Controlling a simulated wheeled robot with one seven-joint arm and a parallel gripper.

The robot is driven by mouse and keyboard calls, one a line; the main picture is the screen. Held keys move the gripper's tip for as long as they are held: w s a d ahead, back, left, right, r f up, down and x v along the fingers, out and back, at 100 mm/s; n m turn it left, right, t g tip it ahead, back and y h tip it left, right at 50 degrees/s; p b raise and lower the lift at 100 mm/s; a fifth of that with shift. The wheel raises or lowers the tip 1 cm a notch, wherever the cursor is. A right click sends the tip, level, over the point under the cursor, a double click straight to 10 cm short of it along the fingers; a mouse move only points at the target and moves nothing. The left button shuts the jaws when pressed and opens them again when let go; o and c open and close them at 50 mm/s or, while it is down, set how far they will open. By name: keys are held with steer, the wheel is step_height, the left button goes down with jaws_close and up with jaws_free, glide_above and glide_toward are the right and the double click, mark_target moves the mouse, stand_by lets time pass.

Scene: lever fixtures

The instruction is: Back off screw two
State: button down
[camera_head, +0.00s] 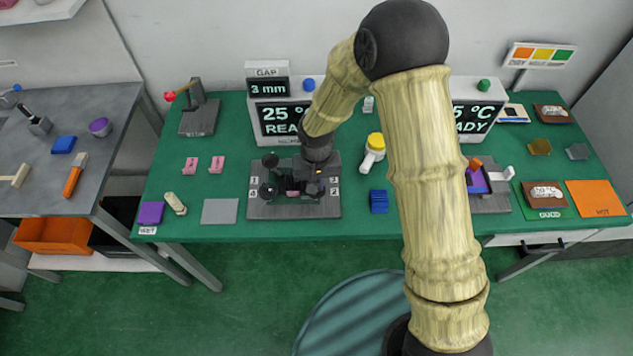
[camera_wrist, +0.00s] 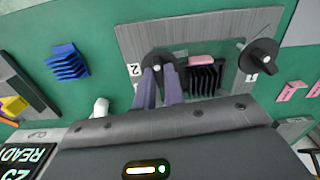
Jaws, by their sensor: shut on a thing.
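The grey metal fixture plate (camera_head: 262,211) lies on the green table and bears black screw knobs. In the wrist view, the plate (camera_wrist: 135,42) carries a label 2 beside screw two's black knob (camera_wrist: 157,55). My gripper (camera_wrist: 161,72) is shut on this knob, with one finger on each side. Part of the knob is hidden by the fingers. In the head view, my gripper (camera_head: 314,182) is low over the right part of the plate and hides most of screw two. Another black knob (camera_wrist: 259,57) stands clear on the right in the wrist view.
A black finned block with a pink piece (camera_wrist: 200,61) sits between the knobs. A grey pad (camera_head: 220,211) lies left. Display boxes (camera_head: 280,120) stand behind.

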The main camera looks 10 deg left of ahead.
steer(key=n, duration=0.3)
steer(key=shift+n, duration=0.4)
steer(key=n, duration=0.3)
steer(key=shift+n, duration=0.3)
steer(key=n+p, duration=0.1)
steer(key=n, duration=0.5)
steer(key=shift+r+p, duration=0.1)
steer(key=shift+p, duration=0.3)
steer(key=n+p, duration=0.2)
steer(key=n, duration=0.4)
steer(key=shift+n, duration=0.4)
steer(key=n+p, duration=0.2)
steer(key=n, duration=0.3)
steer(key=shift+w+n, duration=0.1)
steer(key=shift+n, duration=0.2)
steer(key=c, duration=1.5)
jaws_free()
